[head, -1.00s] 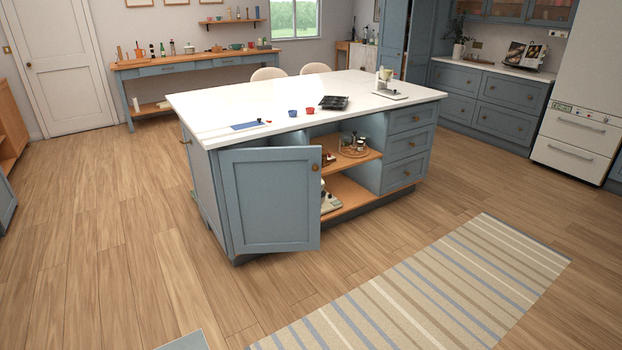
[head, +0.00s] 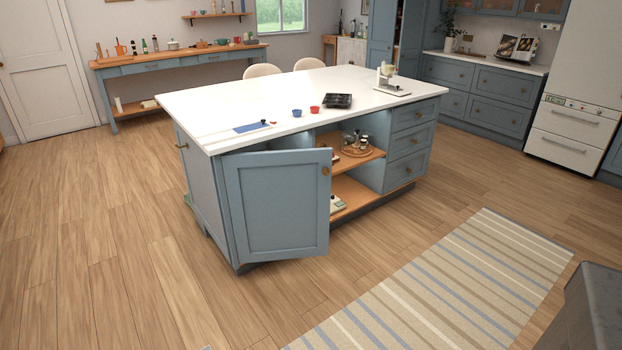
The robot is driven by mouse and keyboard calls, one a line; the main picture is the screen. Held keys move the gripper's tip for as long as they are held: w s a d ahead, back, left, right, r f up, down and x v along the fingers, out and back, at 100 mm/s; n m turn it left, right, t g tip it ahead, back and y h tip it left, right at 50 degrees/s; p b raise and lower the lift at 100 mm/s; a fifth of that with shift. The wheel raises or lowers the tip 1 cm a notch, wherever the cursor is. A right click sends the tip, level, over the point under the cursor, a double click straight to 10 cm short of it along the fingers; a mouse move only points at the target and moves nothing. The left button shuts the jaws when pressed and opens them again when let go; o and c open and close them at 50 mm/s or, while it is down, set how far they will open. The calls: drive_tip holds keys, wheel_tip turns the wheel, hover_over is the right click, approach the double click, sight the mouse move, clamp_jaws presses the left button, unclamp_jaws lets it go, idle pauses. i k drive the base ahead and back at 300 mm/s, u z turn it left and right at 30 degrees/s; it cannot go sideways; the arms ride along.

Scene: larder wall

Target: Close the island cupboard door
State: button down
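The island cupboard door (head: 277,206) is a blue-grey panel with a small round brass knob (head: 325,171) near its upper right corner. It stands ajar, hinged at the island's left front corner, with its free edge swung out from the island (head: 190,101). The open cupboard behind it shows two wooden shelves, with a round wooden tray (head: 357,151) of jars on the upper shelf and a white kitchen scale (head: 337,204) on the lower one. The left part of the inside is hidden by the door. My gripper is not in view.
A striped rug (head: 450,280) lies on the wood floor in front of the island at right. A dark grey block-like corner (head: 590,310) juts in at the lower right.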

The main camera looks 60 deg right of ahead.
sight(279, 201)
drive_tip(key=z, duration=0.25)
drive_tip(key=i, duration=1.15)
drive_tip(key=z, duration=0.45)
